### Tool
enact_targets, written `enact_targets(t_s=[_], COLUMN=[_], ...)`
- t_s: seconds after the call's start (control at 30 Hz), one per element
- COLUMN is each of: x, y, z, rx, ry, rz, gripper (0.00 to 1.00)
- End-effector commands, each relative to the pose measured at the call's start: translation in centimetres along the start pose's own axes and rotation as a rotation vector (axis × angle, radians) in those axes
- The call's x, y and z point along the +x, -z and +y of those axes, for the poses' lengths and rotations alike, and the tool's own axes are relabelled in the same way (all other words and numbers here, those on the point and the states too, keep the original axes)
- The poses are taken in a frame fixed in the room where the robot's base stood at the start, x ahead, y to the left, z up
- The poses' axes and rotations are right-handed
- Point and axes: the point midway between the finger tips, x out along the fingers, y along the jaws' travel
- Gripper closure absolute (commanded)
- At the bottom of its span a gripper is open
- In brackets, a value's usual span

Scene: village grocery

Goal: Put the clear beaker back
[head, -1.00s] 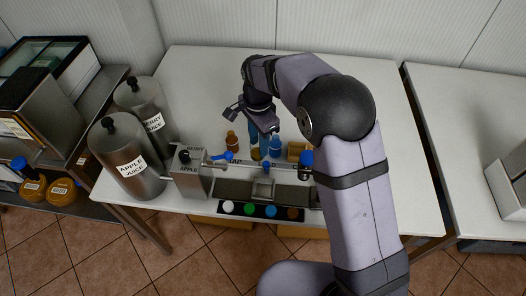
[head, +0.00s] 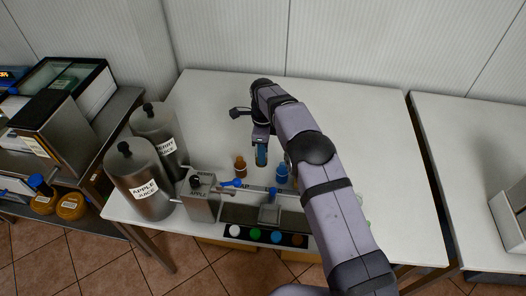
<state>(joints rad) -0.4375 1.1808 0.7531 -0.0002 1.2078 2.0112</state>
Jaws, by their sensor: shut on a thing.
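My gripper (head: 261,147) points down over the white table, just behind the dispenser bench. It is shut on a small bluish, see-through-looking thing (head: 261,157). It is too small and too much covered by the fingers for me to tell for sure that this is the clear beaker. No other clear beaker can be made out. My forearm hides part of the table to the right of the gripper.
A brown bottle (head: 240,166) and a blue bottle (head: 282,173) stand close by. In front are the tap box (head: 202,197) and a strip with coloured buttons (head: 265,236). The apple juice tank (head: 140,183) and another tank (head: 158,137) stand left. The table's back is clear.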

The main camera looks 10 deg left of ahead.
Motion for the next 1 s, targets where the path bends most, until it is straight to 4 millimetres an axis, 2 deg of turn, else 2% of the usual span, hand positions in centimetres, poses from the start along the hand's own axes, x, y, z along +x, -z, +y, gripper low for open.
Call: enact_targets(t_s=[0.37,1.0], x=[1.4,6.7], y=[0.0,0.0], z=[0.0,0.0], rx=[-0.002,-0.003], ry=[0.0,0.0], rz=[0.0,0.0], gripper=[0.93,0.93])
